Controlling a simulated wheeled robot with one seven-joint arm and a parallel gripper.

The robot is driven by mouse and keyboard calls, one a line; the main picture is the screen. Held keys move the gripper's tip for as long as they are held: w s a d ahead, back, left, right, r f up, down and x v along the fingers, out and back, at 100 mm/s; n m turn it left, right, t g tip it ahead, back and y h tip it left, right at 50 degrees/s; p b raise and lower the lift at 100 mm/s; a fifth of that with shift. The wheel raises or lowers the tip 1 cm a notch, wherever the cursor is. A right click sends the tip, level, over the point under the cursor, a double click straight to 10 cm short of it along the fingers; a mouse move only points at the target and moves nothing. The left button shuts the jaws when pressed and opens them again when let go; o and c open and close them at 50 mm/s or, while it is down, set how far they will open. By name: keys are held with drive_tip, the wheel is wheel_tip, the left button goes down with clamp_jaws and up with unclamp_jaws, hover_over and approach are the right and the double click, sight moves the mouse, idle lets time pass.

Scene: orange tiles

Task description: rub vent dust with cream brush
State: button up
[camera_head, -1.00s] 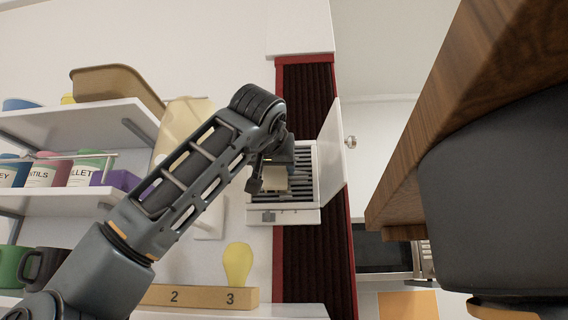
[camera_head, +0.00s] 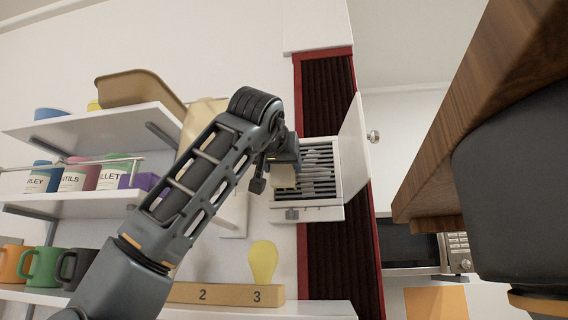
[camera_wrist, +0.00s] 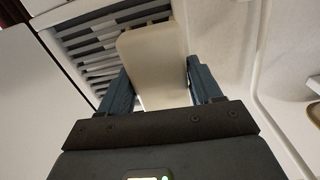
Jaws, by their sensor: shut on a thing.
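My gripper (camera_wrist: 158,95) is shut on the cream brush (camera_wrist: 153,55), a pale block between the two dark fingers in the wrist view. In the head view the brush (camera_head: 284,176) shows partly behind my wrist, at the left side of the vent. The vent (camera_head: 320,170) is a white box with dark slats and an open white door on its right. Pale grey dust (camera_head: 318,178) lies along the slats. In the wrist view the slats (camera_wrist: 100,45) show left of the brush. The brush's working face is hidden, so I cannot tell whether it touches the slats.
Shelves with canisters (camera_head: 75,177), mugs (camera_head: 40,265) and a brown bin (camera_head: 140,88) are at left. A numbered block (camera_head: 225,294) with a yellow bulb shape (camera_head: 263,262) is below. A wooden counter (camera_head: 465,110) overhangs at right. The open vent door (camera_head: 354,150) stands beside the slats.

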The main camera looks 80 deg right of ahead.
drive_tip(key=shift+w+a+f, duration=0.1)
drive_tip(key=shift+w+a, duration=0.1)
drive_tip(key=shift+a, duration=0.35)
drive_tip(key=shift+w+a, duration=0.2)
drive_tip(key=shift+a, duration=0.35)
drive_tip(key=shift+c, duration=0.4)
drive_tip(key=shift+s+a, duration=0.2)
drive_tip(key=shift+a, duration=0.75)
drive_tip(key=shift+s+a, duration=0.15)
drive_tip(key=shift+a, duration=0.75)
drive_tip(key=a, duration=0.3)
drive_tip(key=shift+s, duration=0.15)
